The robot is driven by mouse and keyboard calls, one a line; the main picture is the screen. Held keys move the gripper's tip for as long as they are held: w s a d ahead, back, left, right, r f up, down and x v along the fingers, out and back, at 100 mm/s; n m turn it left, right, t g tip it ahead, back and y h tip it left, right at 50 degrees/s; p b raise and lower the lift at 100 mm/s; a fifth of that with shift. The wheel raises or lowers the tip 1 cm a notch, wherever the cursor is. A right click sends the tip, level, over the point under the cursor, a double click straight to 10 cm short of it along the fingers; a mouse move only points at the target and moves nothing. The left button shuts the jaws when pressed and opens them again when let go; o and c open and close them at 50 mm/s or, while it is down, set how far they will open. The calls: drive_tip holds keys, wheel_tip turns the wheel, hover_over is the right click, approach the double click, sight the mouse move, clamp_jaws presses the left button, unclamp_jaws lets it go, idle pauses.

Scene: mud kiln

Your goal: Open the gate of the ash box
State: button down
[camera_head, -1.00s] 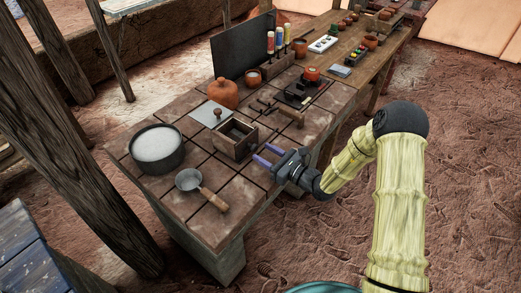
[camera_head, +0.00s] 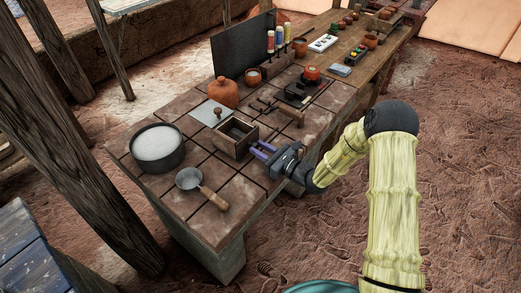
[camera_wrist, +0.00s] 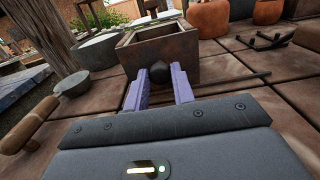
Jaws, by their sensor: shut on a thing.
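The ash box (camera_head: 231,151) is a small open-topped wooden box on the tiled counter. In the wrist view its front face, the gate (camera_wrist: 185,68), stands upright in front of my gripper, and I see no clear gap around it. A dark round knob (camera_wrist: 157,72) is on the gate. My gripper (camera_head: 257,151) reaches it from the right in the head view. Its purple fingers, also seen in the wrist view (camera_wrist: 159,77), are shut on the knob, one on each side. The fingers partly hide the knob and the lower gate.
A grey plate with a knob (camera_head: 212,112) lies behind the box. A pot of white powder (camera_head: 157,143) and a ladle (camera_head: 190,181) are to the left.

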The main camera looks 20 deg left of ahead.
drive_tip(key=w+d, duration=0.1)
drive_tip(key=w, duration=0.2)
drive_tip(key=w+d+b, duration=0.1)
drive_tip(key=w, duration=0.2)
drive_tip(key=w+d+b, duration=0.1)
drive_tip(key=w+d, duration=0.1)
drive_tip(key=w, duration=0.2)
drive_tip(key=c, duration=1.2)
unclamp_jaws()
drive_tip(key=shift+s+d, duration=0.1)
drive_tip(key=shift+d, duration=0.05)
drive_tip(key=v, duration=1.7)
drive_tip(key=shift+s+d, duration=0.1)
drive_tip(key=shift+d, duration=0.05)
